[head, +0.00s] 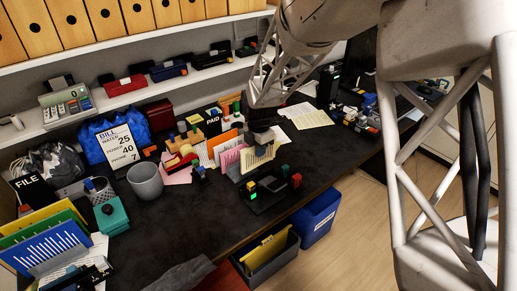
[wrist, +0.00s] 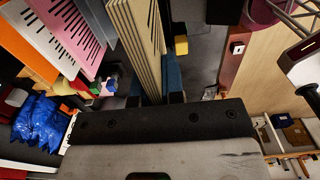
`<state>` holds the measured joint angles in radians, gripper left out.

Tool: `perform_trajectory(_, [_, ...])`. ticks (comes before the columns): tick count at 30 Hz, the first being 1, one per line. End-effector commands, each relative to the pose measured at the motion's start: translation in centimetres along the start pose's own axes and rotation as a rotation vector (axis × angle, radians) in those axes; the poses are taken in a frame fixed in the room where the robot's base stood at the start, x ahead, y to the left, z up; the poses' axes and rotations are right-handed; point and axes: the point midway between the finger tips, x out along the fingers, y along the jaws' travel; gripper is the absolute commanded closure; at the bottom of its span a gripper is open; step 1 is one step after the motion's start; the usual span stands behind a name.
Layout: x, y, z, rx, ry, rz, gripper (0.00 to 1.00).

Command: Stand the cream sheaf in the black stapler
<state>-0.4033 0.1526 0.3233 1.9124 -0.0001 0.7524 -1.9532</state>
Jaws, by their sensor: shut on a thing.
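The cream sheaf (head: 258,158) is upright in my gripper (head: 262,141), above the dark desk. In the wrist view the cream sheaf (wrist: 138,38) shows as a stack of pale sheets reaching away from my gripper's dark body. My gripper is shut on it; the fingertips are mostly hidden. The black stapler (head: 268,194), with a lit green patch and small coloured blocks, sits near the desk's front edge. It is just below the sheaf in the head view. I cannot tell whether the sheaf's lower edge touches it.
Pink and orange sheets (head: 230,157) stand close left of the sheaf. A grey cup (head: 145,181) and a teal box (head: 112,216) are further left. Loose papers (head: 306,115) lie behind. The front middle of the desk is clear. Bins (head: 320,216) stand below the edge.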

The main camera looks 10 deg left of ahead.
Motion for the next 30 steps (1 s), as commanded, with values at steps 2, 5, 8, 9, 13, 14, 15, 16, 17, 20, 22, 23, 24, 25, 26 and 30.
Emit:
perform_trajectory(2, [0.4, 0.0, 0.0, 0.0, 0.0, -0.001, 1.0])
perform_trajectory(5, [1.1, 0.0, 0.0, 0.0, 0.001, -0.002, 1.0])
perform_trajectory(8, [1.8, -0.1, 0.0, 0.0, 0.001, -0.003, 1.0])
perform_trajectory(9, [2.1, 0.0, 0.0, 0.0, 0.001, -0.002, 1.0])
perform_trajectory(13, [3.1, 0.0, 0.0, 0.0, 0.0, -0.001, 1.0])
perform_trajectory(14, [3.3, 0.0, 0.0, 0.0, 0.001, -0.001, 1.0])
perform_trajectory(15, [3.6, 0.0, 0.0, 0.0, 0.001, -0.002, 1.0])
perform_trajectory(16, [3.8, 0.0, 0.0, 0.0, 0.001, -0.002, 1.0])
perform_trajectory(17, [4.0, 0.0, 0.0, 0.0, 0.001, -0.002, 1.0])
perform_trajectory(20, [4.6, 0.0, 0.0, 0.0, 0.001, -0.001, 1.0])
perform_trajectory(22, [4.9, 0.0, 0.0, 0.0, 0.001, -0.001, 1.0])
perform_trajectory(23, [5.0, 0.0, 0.0, 0.0, 0.001, -0.001, 1.0])
perform_trajectory(24, [5.1, 0.0, 0.0, 0.0, 0.0, -0.001, 1.0])
perform_trajectory(25, [5.2, 0.0, 0.0, 0.0, 0.0, -0.001, 1.0])
perform_trajectory(26, [5.3, 0.0, 0.0, 0.0, 0.0, -0.001, 1.0])
perform_trajectory(30, [5.4, 0.0, 0.0, 0.0, 0.0, -0.001, 1.0])
